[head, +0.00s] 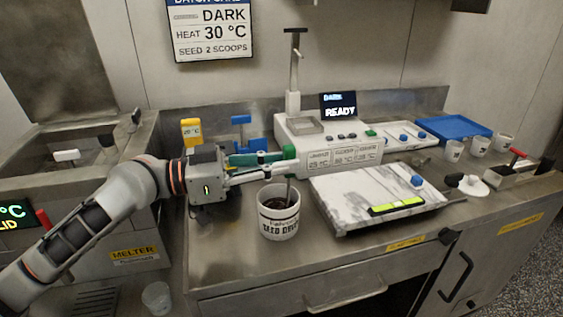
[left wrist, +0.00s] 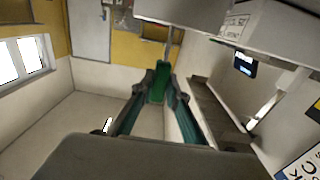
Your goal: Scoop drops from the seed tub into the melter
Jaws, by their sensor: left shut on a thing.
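The seed tub (head: 278,222) is a white printed cup on the steel counter with dark drops inside. My left gripper (head: 284,163) reaches in from the left, above the tub, and is shut on the scoop's green handle (head: 289,152). The handle also shows between the fingertips in the left wrist view (left wrist: 158,84). The scoop's thin metal stem runs down into the tub; its bowl is hidden there. The melter (head: 160,225) is the steel unit at the left, with a yellow label on its front. My right gripper is not in view.
A marble slab (head: 340,197) lies right of the tub, with a white machine (head: 320,152) reading READY behind. A yellow tag (head: 191,131) and blue stand (head: 242,131) are behind my gripper. White cups (head: 479,145) and a blue tray (head: 455,127) stand far right. A clear cup (head: 157,297) stands low left.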

